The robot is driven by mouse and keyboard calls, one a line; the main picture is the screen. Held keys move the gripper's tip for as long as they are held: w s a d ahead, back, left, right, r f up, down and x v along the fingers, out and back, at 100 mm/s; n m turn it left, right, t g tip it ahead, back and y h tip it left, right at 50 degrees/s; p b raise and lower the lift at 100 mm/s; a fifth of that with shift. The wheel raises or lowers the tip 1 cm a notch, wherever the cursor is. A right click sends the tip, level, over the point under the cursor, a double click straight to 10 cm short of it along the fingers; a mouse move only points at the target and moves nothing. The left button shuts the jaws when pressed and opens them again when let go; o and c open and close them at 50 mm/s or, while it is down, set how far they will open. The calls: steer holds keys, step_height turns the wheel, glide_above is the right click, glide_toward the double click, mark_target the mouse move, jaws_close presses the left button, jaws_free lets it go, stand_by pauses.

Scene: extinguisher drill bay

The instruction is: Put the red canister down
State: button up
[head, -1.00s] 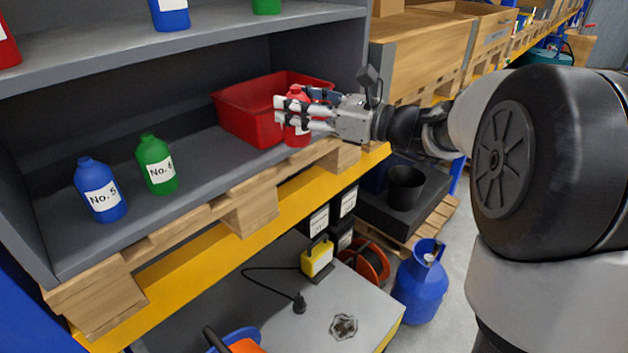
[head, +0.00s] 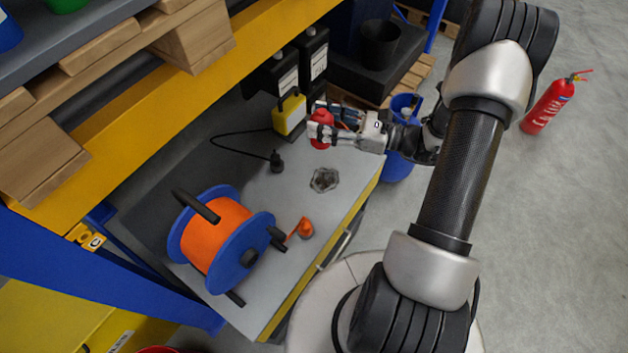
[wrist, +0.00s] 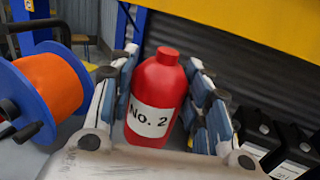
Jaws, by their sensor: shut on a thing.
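The red canister (wrist: 160,75), labelled No. 2, stands upright between the fingers of my gripper (wrist: 163,90) in the wrist view. The fingers close on it from both sides. In the head view my gripper (head: 326,126) is over the far right part of the grey bench top (head: 255,305), and the canister (head: 322,143) is partly hidden by the fingers. Its base is hidden, so I cannot tell whether it touches the bench top.
An orange and blue cable reel (head: 215,240) stands on the near left of the bench. A yellow device (head: 289,115), a black plug (head: 276,161), a grey handwheel (head: 324,180) and an orange item (head: 305,228) are also on it.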

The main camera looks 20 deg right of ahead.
steer(key=shift+m+t+h, duration=0.4)
steer(key=shift+s+a+f+b, duration=0.1)
steer(key=shift+s+f+b, duration=0.9)
steer(key=shift+f, duration=3.55)
steer(key=shift+s+a+f+b, duration=0.1)
steer(key=shift+s+f+b, duration=0.3)
steer(key=shift+f+b, duration=2.65)
steer(key=shift+s+a+f+p, duration=0.1)
steer(key=shift+s+f+p, duration=0.4)
steer(key=shift+f, duration=5.6)
steer(key=shift+s, duration=0.25)
steer(key=shift+f+b, duration=0.15)
steer(key=shift+b, duration=0.25)
steer(key=o, duration=1.3)
